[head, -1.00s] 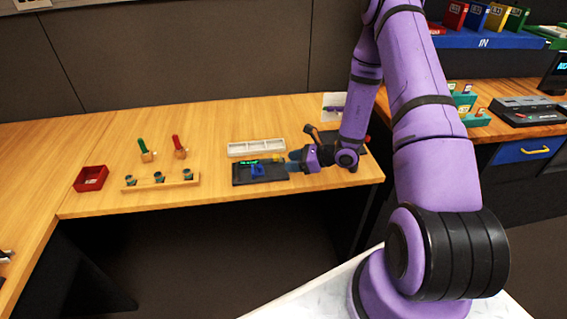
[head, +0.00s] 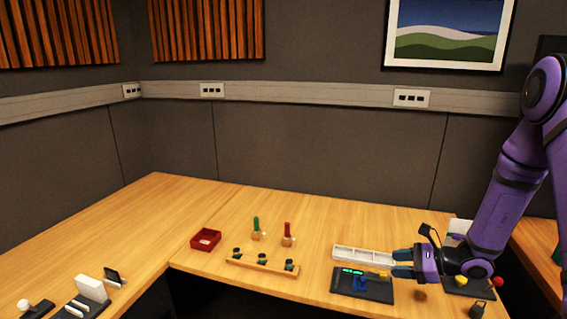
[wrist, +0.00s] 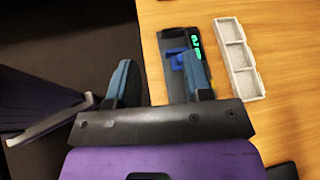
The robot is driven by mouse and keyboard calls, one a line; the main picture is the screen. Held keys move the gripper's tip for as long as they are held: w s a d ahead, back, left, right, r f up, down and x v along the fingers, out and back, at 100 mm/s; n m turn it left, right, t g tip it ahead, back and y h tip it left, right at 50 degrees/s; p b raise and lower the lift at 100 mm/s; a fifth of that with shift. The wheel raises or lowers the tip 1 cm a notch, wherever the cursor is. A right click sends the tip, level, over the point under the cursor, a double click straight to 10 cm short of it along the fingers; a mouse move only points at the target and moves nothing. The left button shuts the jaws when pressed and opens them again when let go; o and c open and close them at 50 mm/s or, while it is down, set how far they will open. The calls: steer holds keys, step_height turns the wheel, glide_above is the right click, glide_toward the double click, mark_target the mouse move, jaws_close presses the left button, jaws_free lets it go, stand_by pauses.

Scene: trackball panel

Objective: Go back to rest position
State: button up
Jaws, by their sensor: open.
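The dark trackball panel (head: 375,293) lies on the wooden table, with a lit green display, a blue part (head: 360,284) and a small yellow piece (head: 383,275) on it. My gripper (head: 402,264) is at the panel's right end in the head view, its two blue fingers apart with nothing seen between them. In the wrist view the open fingers (wrist: 158,80) point toward the panel (wrist: 176,45), and one finger partly covers it and the blue part.
A white compartment tray (head: 362,254) lies directly behind the panel. To the left are a wooden rack (head: 262,265), green and red-handled tools (head: 287,235) and a red box (head: 205,240). A dark box (head: 465,288) is under my wrist. Open table lies left of the red box.

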steer(key=s+a+r+n+g+h, duration=0.25)
steer(key=s+r+n, duration=0.35)
steer(key=r, duration=0.4)
steer(key=s+a+r+n+g+h, duration=0.1)
steer(key=s+a+r+n+g, duration=0.25)
steer(key=s+r+n, duration=0.45)
steer(key=s+d+r+n+t+h, duration=0.2)
steer(key=s+r+n+h, duration=0.1)
steer(key=s+r, duration=0.4)
steer(key=s+d+r+n+t+h, duration=0.1)
steer(key=s+r+n+t+h, duration=0.2)
steer(key=s+r, duration=0.4)
steer(key=shift+s+d+r+n+h, duration=0.4)
steer(key=shift+n+h, duration=0.3)
steer(key=shift+h, duration=0.35)
